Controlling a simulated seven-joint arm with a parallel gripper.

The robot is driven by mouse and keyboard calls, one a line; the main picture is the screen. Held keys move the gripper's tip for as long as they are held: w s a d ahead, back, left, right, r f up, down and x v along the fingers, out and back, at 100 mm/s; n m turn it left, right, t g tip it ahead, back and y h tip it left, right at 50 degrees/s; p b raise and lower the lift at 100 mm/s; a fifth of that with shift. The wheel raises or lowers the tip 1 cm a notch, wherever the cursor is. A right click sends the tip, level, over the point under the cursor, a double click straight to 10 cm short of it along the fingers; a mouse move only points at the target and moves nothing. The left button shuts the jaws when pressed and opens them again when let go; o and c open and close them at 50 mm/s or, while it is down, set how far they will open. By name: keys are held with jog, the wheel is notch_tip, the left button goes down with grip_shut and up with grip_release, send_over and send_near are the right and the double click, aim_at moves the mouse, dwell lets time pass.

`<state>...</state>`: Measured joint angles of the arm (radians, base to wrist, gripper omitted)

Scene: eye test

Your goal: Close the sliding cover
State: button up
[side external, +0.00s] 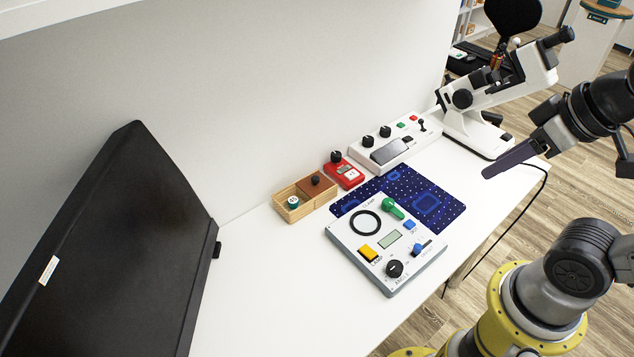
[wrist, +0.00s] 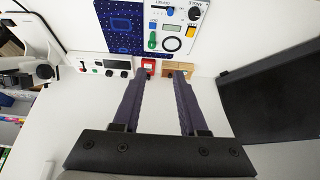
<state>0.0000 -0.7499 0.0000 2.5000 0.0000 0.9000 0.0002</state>
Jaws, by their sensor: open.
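A small light-wood box (side external: 304,209) stands on the white table near the wall. A brown sliding cover (side external: 323,188) with a dark knob lies over its right part. The left part is open and shows a round white-and-green item (side external: 293,203). The box also shows in the wrist view (wrist: 188,66), small and beyond my fingertips. My gripper (side external: 487,174) is at the right of the side view, above the table's right side and well apart from the box. In the wrist view my gripper (wrist: 159,75) has its fingers spread with nothing between them.
A red device (side external: 344,171) stands just right of the box. A white control panel (side external: 345,239) and a blue mat (side external: 450,205) lie in front. A white console (side external: 430,133) and a microscope (side external: 480,128) stand farther right. A black monitor (side external: 110,250) stands left. The table between monitor and box is clear.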

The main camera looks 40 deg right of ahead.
jog(key=shift+c, duration=1.1)
jog(key=shift+a+m, duration=0.2)
jog(key=shift+m, duration=0.2)
jog(key=shift+c, duration=1.2)
jog(key=w+a+r+m+y, duration=0.1)
jog(key=w+a+r+m, duration=0.1)
jog(key=shift+w+a+r+m+y, duration=0.15)
jog(key=shift+a+r+m+y, duration=0.15)
jog(key=shift+a+m+y, duration=0.1)
grip_shut()
jog(key=w+d+f+m+g+y, duration=0.1)
jog(key=w+f+m+y, duration=0.2)
jog(key=w+m, duration=0.65)
jog(key=w+d+f+m+y, duration=0.1)
jog(key=w+f+m+y, duration=0.3)
jog(key=w, duration=1.1)
jog(key=w+d+f+m+h, duration=0.1)
jog(key=w+d+f+m, duration=0.2)
jog(key=w+f+m, duration=0.15)
jog(key=m, duration=0.2)
send_near(318, 183)
jog(key=shift+g, duration=0.3)
jog(key=f, duration=0.3)
jog(key=w+d+f, duration=0.1)
jog(key=f, duration=0.1)
jog(key=shift+w+a+r, duration=0.1)
jog(key=shift+w+a, duration=0.35)
jog(key=shift+a, duration=0.45)
jog(key=shift+w+a, duration=0.45)
jog(key=shift+a, duration=0.4)
